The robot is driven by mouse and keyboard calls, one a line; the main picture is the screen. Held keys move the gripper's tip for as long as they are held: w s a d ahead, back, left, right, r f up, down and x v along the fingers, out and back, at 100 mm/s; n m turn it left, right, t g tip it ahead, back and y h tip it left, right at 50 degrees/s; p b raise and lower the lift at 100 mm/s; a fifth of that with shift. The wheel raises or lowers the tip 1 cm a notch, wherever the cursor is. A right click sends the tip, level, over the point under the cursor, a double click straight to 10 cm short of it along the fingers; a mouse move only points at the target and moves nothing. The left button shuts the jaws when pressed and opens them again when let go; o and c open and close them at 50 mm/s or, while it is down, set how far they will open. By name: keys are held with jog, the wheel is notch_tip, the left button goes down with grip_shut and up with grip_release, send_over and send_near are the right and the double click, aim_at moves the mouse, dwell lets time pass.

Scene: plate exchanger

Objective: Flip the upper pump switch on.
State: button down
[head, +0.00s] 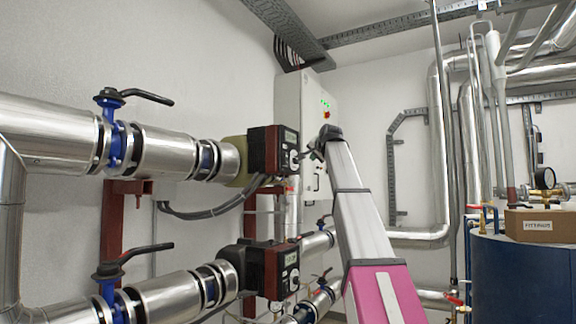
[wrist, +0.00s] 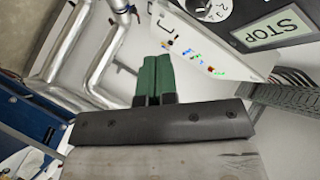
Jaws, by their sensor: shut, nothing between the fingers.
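The upper pump (head: 264,150) is a dark box with red-brown sides on the upper pipe. Its front has a small display and a round dial, and the dial (wrist: 210,8) and a STOP label (wrist: 278,30) show at the top right of the wrist view. My gripper (head: 307,154) is just right of the pump's front, small and partly hidden by my arm in the head view. In the wrist view its green fingers (wrist: 154,78) are together and empty, apart from the dial. The exact gap and the switch's setting cannot be told.
The lower pump (head: 275,268) sits below on its own pipe. A white control cabinet (head: 318,95) with green lights and a red knob stands behind my gripper. Blue valves with black levers (head: 145,97) are at left. A blue tank (head: 520,280) with a cardboard box (head: 541,226) stands at right.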

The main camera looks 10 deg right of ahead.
aim_at(287, 159)
jog(key=shift+w+a+f, duration=0.2)
jog(key=shift+w+a, duration=0.65)
jog(key=shift+a, duration=0.35)
jog(key=shift+w+a+f, duration=0.15)
jog(key=shift+w+a, duration=0.7)
jog(key=shift+a, duration=0.3)
jog(key=shift+w+a+f, duration=0.2)
jog(key=shift+w+a, duration=0.65)
jog(key=shift+a, duration=0.35)
jog(key=shift+w+a, duration=0.1)
jog(key=shift+w+a, duration=0.15)
jog(key=shift+a, duration=0.1)
jog(key=shift+w+a+f, duration=0.1)
jog(key=shift+w+a, duration=0.1)
jog(key=shift+a, duration=0.05)
jog(key=shift+d, duration=0.1)
dwell(0.5)
jog(key=shift+s+d, duration=0.45)
jog(key=shift+d, duration=0.1)
